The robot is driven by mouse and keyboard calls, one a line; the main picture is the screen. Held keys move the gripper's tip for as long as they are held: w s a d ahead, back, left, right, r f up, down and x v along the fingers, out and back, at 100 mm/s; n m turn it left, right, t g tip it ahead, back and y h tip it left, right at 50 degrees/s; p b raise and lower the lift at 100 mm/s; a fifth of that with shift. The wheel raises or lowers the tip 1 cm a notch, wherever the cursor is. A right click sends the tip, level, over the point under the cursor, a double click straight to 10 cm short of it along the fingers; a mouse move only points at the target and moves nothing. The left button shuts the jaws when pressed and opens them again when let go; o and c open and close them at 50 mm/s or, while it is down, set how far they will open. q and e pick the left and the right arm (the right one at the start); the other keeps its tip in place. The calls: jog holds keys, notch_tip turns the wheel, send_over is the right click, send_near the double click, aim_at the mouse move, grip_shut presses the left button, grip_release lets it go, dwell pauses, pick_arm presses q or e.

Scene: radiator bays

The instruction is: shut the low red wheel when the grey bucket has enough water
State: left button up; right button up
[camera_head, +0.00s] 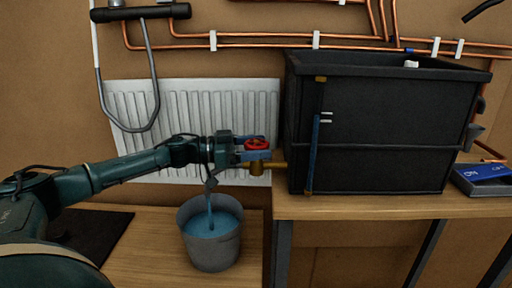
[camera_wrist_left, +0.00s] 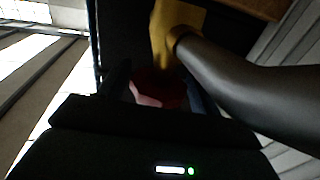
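The low red wheel (camera_head: 257,144) sits on a brass valve (camera_head: 257,168) at the black tank's lower left. My left gripper (camera_head: 254,148) has its fingers on either side of the wheel and looks closed on it. The left wrist view shows the red wheel (camera_wrist_left: 158,90) between the dark fingers, beside the yellow brass body (camera_wrist_left: 175,30). The grey bucket (camera_head: 212,252) stands below and left of the valve. Blue water (camera_head: 222,224) fills it to somewhat below the rim, and a thin blue stream (camera_head: 210,203) falls into it. My right gripper is out of view.
The black tank (camera_head: 375,130) stands on a wooden bench and carries a sight tube (camera_head: 315,150) with blue in its lower part. A white radiator (camera_head: 185,110) is behind my arm. Copper pipes (camera_head: 270,40) run above. A blue box (camera_head: 487,172) lies at the right.

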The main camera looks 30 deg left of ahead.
pick_arm(q)
jog(key=shift+o, duration=0.9)
jog(key=shift+s+a+f, duration=0.1)
jog(key=shift+s, duration=0.05)
jog(key=b+v, duration=0.4)
jog(key=v, duration=0.8)
jog(key=shift+s+a, duration=0.3)
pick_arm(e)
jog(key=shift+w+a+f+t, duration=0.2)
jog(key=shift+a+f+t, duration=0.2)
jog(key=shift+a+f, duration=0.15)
pick_arm(q)
jog(key=shift+o, duration=0.2)
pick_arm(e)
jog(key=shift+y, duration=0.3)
